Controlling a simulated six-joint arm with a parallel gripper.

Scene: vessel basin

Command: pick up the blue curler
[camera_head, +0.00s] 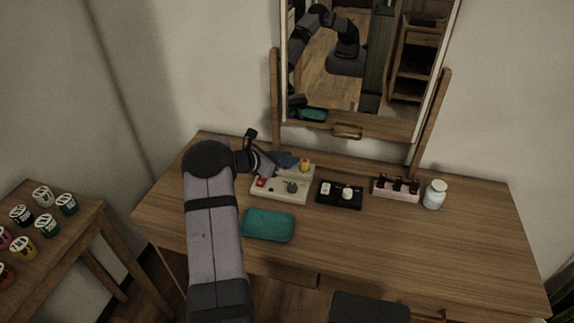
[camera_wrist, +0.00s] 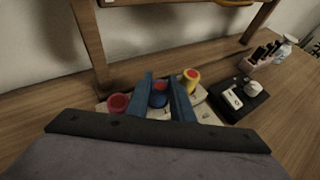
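The blue curler (camera_wrist: 158,98) has a red end and stands on a pale tray (camera_wrist: 206,115). In the wrist view it shows between the two blue fingers of my gripper (camera_wrist: 162,80). The fingers are apart, one on each side of it; contact with it cannot be made out. In the head view my gripper (camera_head: 284,157) is low over the back of the tray (camera_head: 290,198), and the blue curler cannot be told apart from the fingers there. A yellow curler (camera_wrist: 191,82) stands to the right and a red curler (camera_wrist: 118,102) to the left.
A black tray (camera_head: 329,203) with small white items, a pink holder with dark bottles (camera_head: 396,194) and a white jar (camera_head: 434,194) stand to the right. A mirror (camera_head: 360,60) rises behind. The table's front right is clear.

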